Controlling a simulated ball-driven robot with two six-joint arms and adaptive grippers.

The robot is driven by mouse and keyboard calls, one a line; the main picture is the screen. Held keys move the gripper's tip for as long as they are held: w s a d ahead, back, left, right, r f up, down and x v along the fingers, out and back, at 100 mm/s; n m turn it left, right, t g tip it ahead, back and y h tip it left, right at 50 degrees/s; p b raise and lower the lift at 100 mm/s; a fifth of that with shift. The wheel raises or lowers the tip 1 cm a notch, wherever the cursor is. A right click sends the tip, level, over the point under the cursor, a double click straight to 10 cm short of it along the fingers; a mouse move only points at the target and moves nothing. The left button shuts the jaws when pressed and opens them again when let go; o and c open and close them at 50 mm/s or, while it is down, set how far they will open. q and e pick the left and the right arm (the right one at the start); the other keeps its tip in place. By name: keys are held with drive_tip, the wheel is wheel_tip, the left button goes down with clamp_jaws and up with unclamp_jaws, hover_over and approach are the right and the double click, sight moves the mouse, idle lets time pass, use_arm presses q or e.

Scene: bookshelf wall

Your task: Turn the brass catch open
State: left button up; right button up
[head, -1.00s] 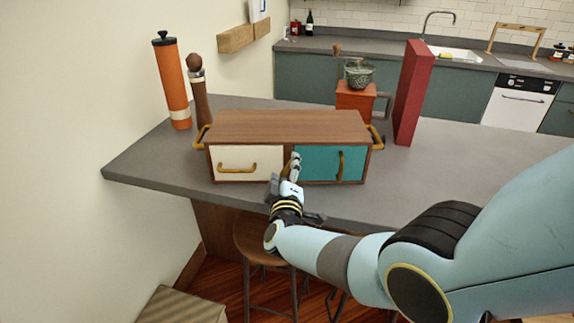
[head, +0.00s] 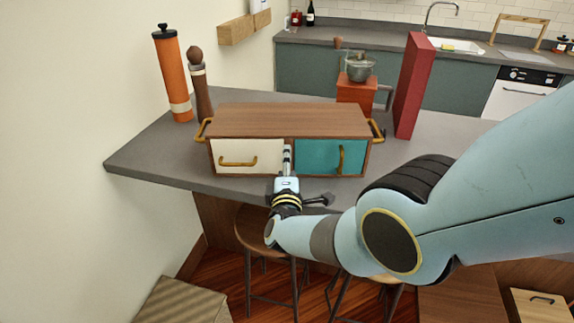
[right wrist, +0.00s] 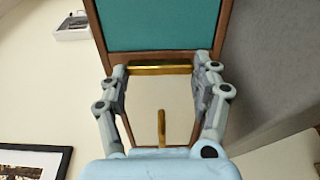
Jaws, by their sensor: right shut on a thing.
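A small wooden cabinet (head: 285,120) stands on the grey counter, with a cream front (head: 240,150) at left and a teal front (head: 317,156) at right. In the right wrist view the brass catch (right wrist: 160,69) is a straight bar lying along the wooden divider between the two fronts. My right gripper (head: 287,160) is at this divider and hides the catch in the head view. In the right wrist view its fingers (right wrist: 160,78) are shut on the bar's two ends. My left gripper is not in view.
The cream front has a brass handle (head: 238,162); the teal front has another (head: 340,159). An orange cylinder (head: 172,75) and a pepper mill (head: 200,90) stand behind left. A coffee grinder (head: 356,91) and a tall red box (head: 413,88) stand behind right.

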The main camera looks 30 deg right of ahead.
idle(0.3)
drive_tip(key=o, duration=1.2)
drive_tip(key=shift+s+a+f, duration=0.1)
drive_tip(key=shift+s+a, duration=0.25)
drive_tip(key=shift+s, duration=0.15)
drive_tip(key=v, duration=1)
drive_tip(key=shift+s+a, duration=0.25)
drive_tip(key=shift+s, duration=0.05)
